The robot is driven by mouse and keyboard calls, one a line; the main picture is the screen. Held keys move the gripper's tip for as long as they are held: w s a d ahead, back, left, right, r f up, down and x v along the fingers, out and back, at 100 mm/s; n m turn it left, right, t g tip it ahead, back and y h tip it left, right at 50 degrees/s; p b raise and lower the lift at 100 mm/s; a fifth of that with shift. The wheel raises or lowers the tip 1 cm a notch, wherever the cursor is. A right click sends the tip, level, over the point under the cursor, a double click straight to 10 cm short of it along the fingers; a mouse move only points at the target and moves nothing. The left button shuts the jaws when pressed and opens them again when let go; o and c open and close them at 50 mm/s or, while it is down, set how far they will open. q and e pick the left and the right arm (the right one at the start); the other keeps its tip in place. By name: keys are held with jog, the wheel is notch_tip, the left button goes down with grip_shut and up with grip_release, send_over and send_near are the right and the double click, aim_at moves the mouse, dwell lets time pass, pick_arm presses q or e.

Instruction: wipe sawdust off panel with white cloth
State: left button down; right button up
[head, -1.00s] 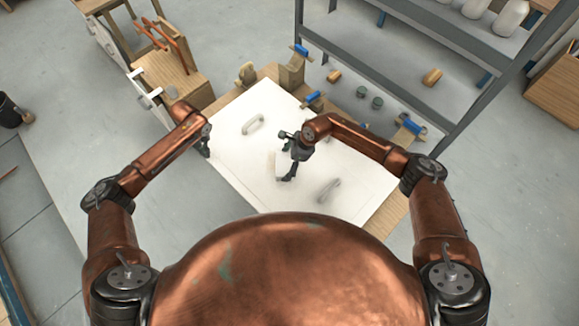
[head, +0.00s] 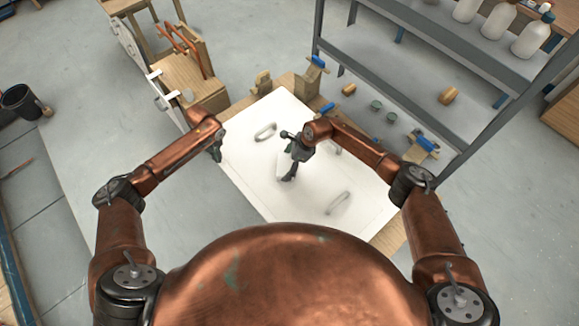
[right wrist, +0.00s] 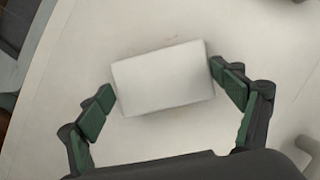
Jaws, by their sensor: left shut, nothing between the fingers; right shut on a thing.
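The white panel (head: 300,208) lies flat, with grey loop handles on it. My right gripper (head: 289,170) is over the middle of the panel, shut on the white cloth (head: 282,164), which looks like a flat rectangular pad. In the right wrist view the cloth (right wrist: 163,78) sits between the two green-padded fingertips (right wrist: 165,85). I cannot tell whether it touches the panel. Faint brownish marks, possibly sawdust, show on the panel just beyond the cloth. My left gripper (head: 217,154) is shut and empty at the panel's left edge.
One handle (head: 265,132) is behind my right gripper and another (head: 338,203) is in front of it. Blue-handled clamps (head: 425,144) stand along the panel's far and right sides. A grey shelf (head: 400,75) with white bottles rises behind. A wooden stand (head: 180,85) is at the back left.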

aim_at(283, 154)
jog(key=shift+w+a+r, duration=0.1)
jog(key=shift+w+a, duration=1.95)
jog(key=shift+a, duration=0.05)
jog(key=shift+w+d, duration=0.65)
jog(key=shift+d, duration=0.05)
jog(key=shift+s+d, duration=0.2)
jog(key=shift+d, duration=0.2)
jog(key=shift+s+d, duration=0.9)
jog(key=shift+s, duration=0.15)
jog(key=shift+s+d+f, duration=0.15)
jog(key=shift+s+d, duration=0.6)
jog(key=shift+s+d+f, duration=0.1)
jog(key=shift+s+d, duration=0.65)
jog(key=shift+s+d+r, duration=0.15)
jog(key=shift+s+d, duration=1.95)
jog(key=shift+d, duration=0.05)
jog(key=shift+s+d+f, duration=0.2)
jog(key=shift+s+d, duration=1.1)
jog(key=shift+s, duration=0.1)
